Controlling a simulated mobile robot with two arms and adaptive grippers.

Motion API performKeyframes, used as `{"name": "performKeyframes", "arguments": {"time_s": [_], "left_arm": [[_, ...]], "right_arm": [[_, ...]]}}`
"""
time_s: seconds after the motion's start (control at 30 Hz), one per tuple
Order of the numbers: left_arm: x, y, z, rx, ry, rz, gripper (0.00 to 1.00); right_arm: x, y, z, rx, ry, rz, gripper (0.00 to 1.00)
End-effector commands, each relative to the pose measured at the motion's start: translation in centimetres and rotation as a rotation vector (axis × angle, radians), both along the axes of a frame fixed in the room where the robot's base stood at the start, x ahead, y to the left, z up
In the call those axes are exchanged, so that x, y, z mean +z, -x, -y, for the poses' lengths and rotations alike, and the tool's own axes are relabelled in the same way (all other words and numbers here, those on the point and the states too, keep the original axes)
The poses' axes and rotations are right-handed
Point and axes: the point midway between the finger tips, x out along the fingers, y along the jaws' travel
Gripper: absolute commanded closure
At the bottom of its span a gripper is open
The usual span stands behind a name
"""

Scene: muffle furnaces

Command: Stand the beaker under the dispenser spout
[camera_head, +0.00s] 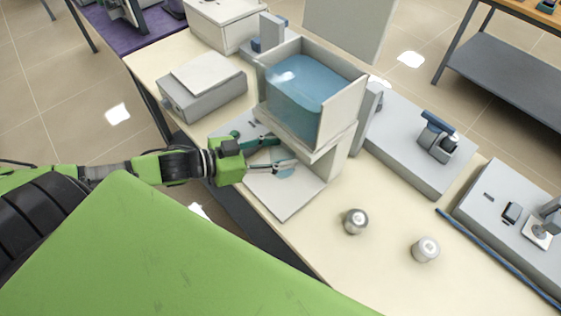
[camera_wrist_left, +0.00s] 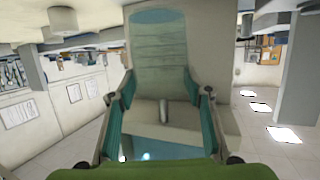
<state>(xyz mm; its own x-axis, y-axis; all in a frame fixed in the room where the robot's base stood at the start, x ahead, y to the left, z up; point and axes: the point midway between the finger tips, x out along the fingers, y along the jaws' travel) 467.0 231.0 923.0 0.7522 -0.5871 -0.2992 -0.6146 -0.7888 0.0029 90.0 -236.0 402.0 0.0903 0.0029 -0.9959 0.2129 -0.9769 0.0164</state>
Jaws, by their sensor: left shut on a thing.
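The dispenser has an open tank of blue liquid (camera_head: 305,90) on a pale stand with a flat base plate (camera_head: 290,203). My left gripper (camera_head: 276,155) reaches in over the plate, under the tank. It is shut on the clear, bluish beaker (camera_head: 285,171). In the left wrist view, which looks upside down, the beaker (camera_wrist_left: 160,55) shows between the fingers of the left gripper (camera_wrist_left: 160,95). A short grey spout (camera_wrist_left: 163,110) shows in line with the beaker. I cannot tell whether the beaker touches the plate. My right gripper is not in view.
A grey box (camera_head: 203,90) stands left of the dispenser. A grey instrument (camera_head: 410,145) stands to its right. Two small metal pots (camera_head: 355,221) (camera_head: 425,248) stand on the bench at the front right. Bare bench top (camera_head: 395,200) lies between them and the instrument.

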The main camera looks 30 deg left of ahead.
Motion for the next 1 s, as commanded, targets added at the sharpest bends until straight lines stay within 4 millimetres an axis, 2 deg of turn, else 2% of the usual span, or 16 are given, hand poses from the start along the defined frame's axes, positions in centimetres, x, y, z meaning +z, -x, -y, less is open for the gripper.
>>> {"name": "performKeyframes", "arguments": {"time_s": [0.17,0.33,0.8,0.83,0.9,1.0], "left_arm": [[-1.3,-0.1,0.0,0.001,0.002,0.005,0.85],[-4.0,-0.1,0.0,0.001,0.001,0.004,0.85],[-4.9,-0.4,0.2,-0.002,0.0,0.005,0.85],[-4.9,-0.4,0.2,-0.002,0.0,0.004,0.52],[-4.8,-0.4,0.2,-0.002,0.0,0.004,0.37],[-4.8,-0.4,0.2,-0.002,0.0,0.004,0.37]], "right_arm": [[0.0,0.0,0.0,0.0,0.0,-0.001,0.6],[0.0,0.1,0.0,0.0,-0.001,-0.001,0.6],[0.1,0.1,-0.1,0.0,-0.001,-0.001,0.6],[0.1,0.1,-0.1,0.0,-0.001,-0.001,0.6],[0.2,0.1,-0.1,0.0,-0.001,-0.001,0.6],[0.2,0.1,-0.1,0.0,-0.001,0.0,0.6]]}}
